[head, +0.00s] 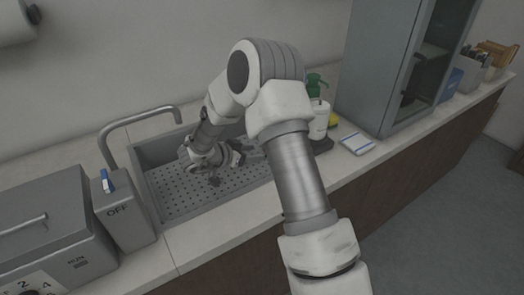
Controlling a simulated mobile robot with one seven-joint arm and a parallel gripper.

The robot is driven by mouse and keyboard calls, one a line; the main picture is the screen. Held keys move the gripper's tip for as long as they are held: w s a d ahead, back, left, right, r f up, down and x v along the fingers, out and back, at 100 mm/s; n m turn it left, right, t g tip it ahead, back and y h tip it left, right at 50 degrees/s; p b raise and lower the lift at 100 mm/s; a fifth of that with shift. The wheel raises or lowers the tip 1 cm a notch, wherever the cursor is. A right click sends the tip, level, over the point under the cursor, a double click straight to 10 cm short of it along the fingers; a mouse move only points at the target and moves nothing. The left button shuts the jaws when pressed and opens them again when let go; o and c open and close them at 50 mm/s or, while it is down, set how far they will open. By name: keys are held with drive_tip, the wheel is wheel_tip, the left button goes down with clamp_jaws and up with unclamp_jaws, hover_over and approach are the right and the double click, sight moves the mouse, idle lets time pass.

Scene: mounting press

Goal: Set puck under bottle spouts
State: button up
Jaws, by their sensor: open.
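A white bottle (318,122) with a thin spout or straw stands on a dark tray (323,146) right of the sink. A green pump bottle (315,85) stands behind it, partly hidden. My gripper (226,170) is over the perforated sink floor, left of the bottles. Its dark fingers look apart, with nothing clearly between them. I cannot make out the puck; my arm and gripper cover part of the sink and the counter near the bottles.
The grey sink (165,190) has a curved faucet (138,117) at its left. A grey box marked OFF (122,215) and a press-like machine (42,235) stand left. The front counter strip is clear.

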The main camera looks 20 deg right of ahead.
drive_tip(key=v, duration=0.7)
drive_tip(key=shift+w+p, duration=0.1)
drive_tip(key=shift+p, duration=0.25)
drive_tip(key=w+a+r+n+t+y, duration=0.35)
drive_tip(key=w+r+t, duration=0.25)
drive_tip(key=r, duration=0.6)
drive_tip(key=s+a+r+n+t+y, duration=0.2)
drive_tip(key=s+a+r+n+y, duration=0.2)
drive_tip(key=a+r+y, duration=0.4)
drive_tip(key=s+d+r+n+g+y, duration=0.1)
drive_tip(key=s+r+n+g+y, duration=0.25)
drive_tip(key=s, duration=0.95)
drive_tip(key=s+d+f+n+g+h, duration=0.1)
drive_tip(key=s+d, duration=0.3)
drive_tip(key=s, duration=0.5)
drive_tip(key=s+d+f+n+g+h, duration=0.1)
drive_tip(key=s+d+f+g+h, duration=0.1)
drive_tip(key=s, duration=0.7)
drive_tip(key=shift+s+d+f+g+h, duration=0.25)
drive_tip(key=shift+d+f+g+h, duration=0.2)
drive_tip(key=shift+d, duration=0.65)
